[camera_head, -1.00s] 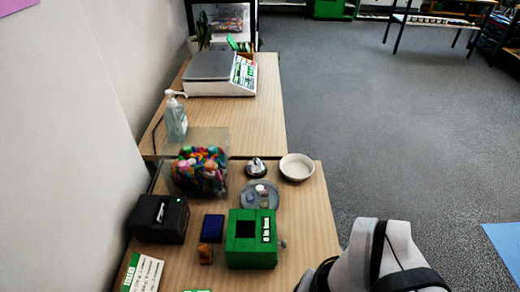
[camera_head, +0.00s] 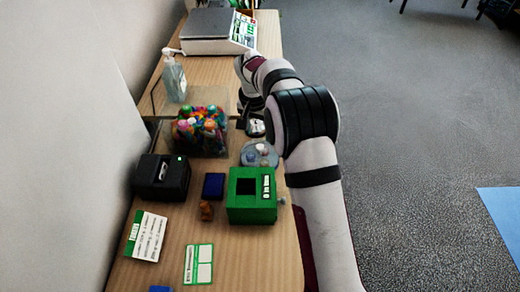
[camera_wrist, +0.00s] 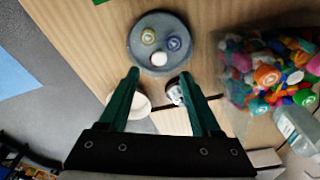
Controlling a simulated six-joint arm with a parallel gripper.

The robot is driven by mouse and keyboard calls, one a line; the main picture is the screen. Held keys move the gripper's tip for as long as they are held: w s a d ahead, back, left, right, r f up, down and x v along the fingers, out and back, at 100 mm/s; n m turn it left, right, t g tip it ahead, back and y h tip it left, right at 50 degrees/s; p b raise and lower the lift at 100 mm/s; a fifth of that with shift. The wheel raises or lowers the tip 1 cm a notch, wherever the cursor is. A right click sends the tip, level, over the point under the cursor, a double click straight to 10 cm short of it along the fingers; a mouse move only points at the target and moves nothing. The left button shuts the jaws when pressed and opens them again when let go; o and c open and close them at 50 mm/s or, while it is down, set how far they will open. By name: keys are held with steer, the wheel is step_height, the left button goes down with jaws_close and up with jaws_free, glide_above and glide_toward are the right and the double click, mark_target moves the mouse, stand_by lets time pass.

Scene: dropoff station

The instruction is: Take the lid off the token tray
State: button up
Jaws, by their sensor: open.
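The token tray (camera_head: 247,160) is a round grey dish on the near table; it also shows in the wrist view (camera_wrist: 137,52). Olive, blue and white round pieces show on or in it. The white piece (camera_wrist: 159,58) lies near the rim side facing my gripper. I cannot tell whether it is a lid knob or a token; a clear lid cannot be made out surely. My gripper (camera_wrist: 159,75) is open and empty, its green fingertips pointing at the tray's edge from above. In the head view the fingers are largely hidden by my arm.
A silver bell (camera_wrist: 174,91) and white bowl (camera_wrist: 140,106) show around the fingers. A clear bin of colourful caps (camera_wrist: 268,75) and a sanitizer bottle (camera_wrist: 296,128) stand nearby. A green box (camera_head: 240,208) sits in front of the tray; a scale (camera_head: 205,35) stands behind.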

mark_target(260, 147)
steer(key=f, duration=0.6)
steer(key=shift+w+d+f, duration=0.25)
steer(key=shift+w+f, duration=0.1)
steer(key=shift+w, duration=0.05)
jaws_close()
